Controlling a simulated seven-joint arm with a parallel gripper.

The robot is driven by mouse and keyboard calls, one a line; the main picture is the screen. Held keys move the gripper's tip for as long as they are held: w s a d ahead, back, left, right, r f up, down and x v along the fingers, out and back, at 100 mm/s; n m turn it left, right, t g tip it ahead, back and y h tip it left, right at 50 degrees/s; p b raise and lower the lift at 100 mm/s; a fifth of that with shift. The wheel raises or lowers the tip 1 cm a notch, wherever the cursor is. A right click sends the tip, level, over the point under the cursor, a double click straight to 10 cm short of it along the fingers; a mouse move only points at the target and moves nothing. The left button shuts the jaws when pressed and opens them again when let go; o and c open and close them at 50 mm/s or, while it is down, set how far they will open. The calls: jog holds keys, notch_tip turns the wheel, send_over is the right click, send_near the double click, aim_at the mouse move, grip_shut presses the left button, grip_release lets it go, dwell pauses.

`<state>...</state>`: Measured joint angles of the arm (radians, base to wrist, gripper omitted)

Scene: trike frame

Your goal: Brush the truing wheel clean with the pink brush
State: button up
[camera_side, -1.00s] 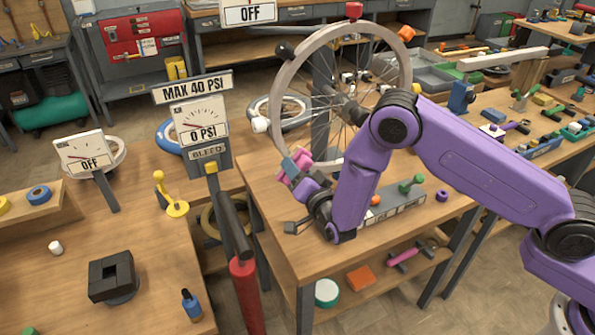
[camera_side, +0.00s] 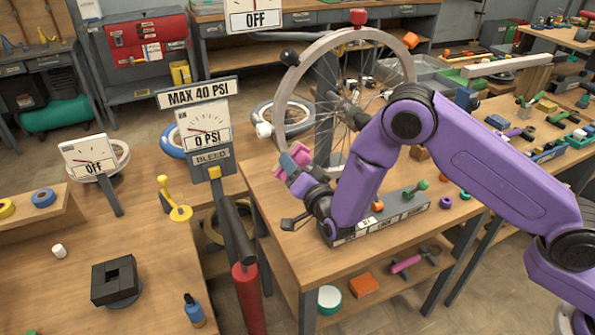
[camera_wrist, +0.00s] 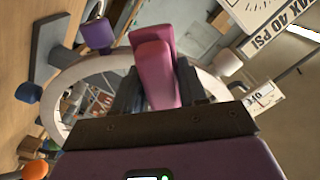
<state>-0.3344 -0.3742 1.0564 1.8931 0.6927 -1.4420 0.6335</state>
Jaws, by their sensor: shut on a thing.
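The truing wheel (camera_side: 388,37) stands upright on the middle bench, a large grey rim with thin spokes and coloured knobs around it. Part of its rim (camera_wrist: 57,100) curves behind my fingers in the wrist view. My gripper (camera_side: 302,174) is at the wheel's lower left, shut on the pink brush (camera_side: 293,160). In the wrist view the pink brush (camera_wrist: 153,72) stands up between my two dark fingers (camera_wrist: 158,95). The brush overlaps the lower left rim in the side view; I cannot tell whether it touches. My arm hides the wheel's lower right.
A gauge sign (camera_side: 203,128) and a red pump (camera_side: 247,290) stand left of the bench. The bench's front left surface is bare.

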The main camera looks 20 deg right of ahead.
aim_at(280, 144)
jog(key=shift+a+r, duration=0.3)
jog(key=shift+r, duration=0.4)
jog(key=shift+a+r, duration=0.3)
jog(key=shift+r, duration=0.4)
jog(key=shift+a+r, duration=0.3)
jog(key=shift+r, duration=0.4)
jog(key=shift+w+d+f, duration=0.1)
jog(key=shift+d+f, duration=0.25)
jog(key=shift+f, duration=0.35)
jog(key=shift+w+d+f, duration=0.1)
jog(key=shift+d+f, duration=0.25)
jog(key=shift+f, duration=0.3)
jog(key=shift+d+f, duration=0.35)
jog(key=shift+f, duration=0.35)
jog(key=f, duration=0.1)
jog(key=d+f, duration=0.1)
jog(key=f, duration=0.1)
jog(key=shift+s, duration=0.1)
jog(key=shift+s, duration=0.1)
jog(key=shift+s+a+r, duration=0.1)
jog(key=shift+s, duration=2.85)
jog(key=shift+s, duration=0.15)
